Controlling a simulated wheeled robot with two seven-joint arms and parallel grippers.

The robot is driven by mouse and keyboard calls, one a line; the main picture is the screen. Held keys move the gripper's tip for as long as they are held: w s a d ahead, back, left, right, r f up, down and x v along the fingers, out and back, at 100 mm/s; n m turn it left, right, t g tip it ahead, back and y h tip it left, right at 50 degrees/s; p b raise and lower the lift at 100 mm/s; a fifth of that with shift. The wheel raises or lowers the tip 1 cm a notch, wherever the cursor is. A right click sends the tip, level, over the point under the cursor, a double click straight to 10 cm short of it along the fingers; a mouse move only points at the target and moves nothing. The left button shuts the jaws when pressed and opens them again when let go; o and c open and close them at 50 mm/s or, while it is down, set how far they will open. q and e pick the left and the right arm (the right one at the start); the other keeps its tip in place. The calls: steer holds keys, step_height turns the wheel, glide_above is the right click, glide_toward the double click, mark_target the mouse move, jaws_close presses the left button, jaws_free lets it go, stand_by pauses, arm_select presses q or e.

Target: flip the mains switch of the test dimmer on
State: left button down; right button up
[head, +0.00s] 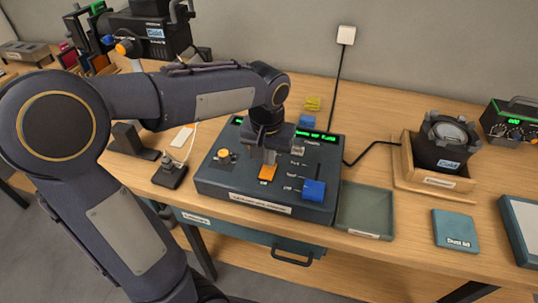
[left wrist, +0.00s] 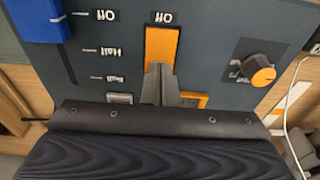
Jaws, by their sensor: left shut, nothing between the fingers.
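The dark dimmer box (head: 318,152) stands on the bench, with a green display at its back edge. Its orange rocker switch (head: 268,173) also shows in the left wrist view (left wrist: 162,44), beside an upside-down "Off" label. My left gripper (head: 270,158) is shut and empty, pointing down over the switch. In the left wrist view its fingertips (left wrist: 158,68) overlap the switch's end opposite "Off"; I cannot tell whether they touch. A second orange patch (left wrist: 197,100) shows beside the fingers, partly hidden. My right gripper is not in view.
A blue fader cap (head: 314,190) sits at the "Off" end of its slot. An orange-tipped knob (head: 224,155) is at the box's left. A green tray (head: 365,210) lies to the right, and a lamp (head: 440,150) in a wooden holder stands beyond. A cable runs to the wall.

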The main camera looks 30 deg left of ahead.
mark_target(268, 168)
arm_select(q)
steer(key=shift+f, duration=0.25)
stand_by(0.3)
steer(key=shift+s+d+r, duration=0.15)
steer(key=shift+s+r, duration=0.15)
steer(key=shift+s, duration=0.4)
steer(key=r+p, duration=0.4)
steer(key=shift+w+r+p, duration=0.3)
steer(key=shift+r, duration=0.05)
step_height(268, 168, up, 9)
steer(key=w, duration=0.1)
steer(key=shift+a, duration=0.2)
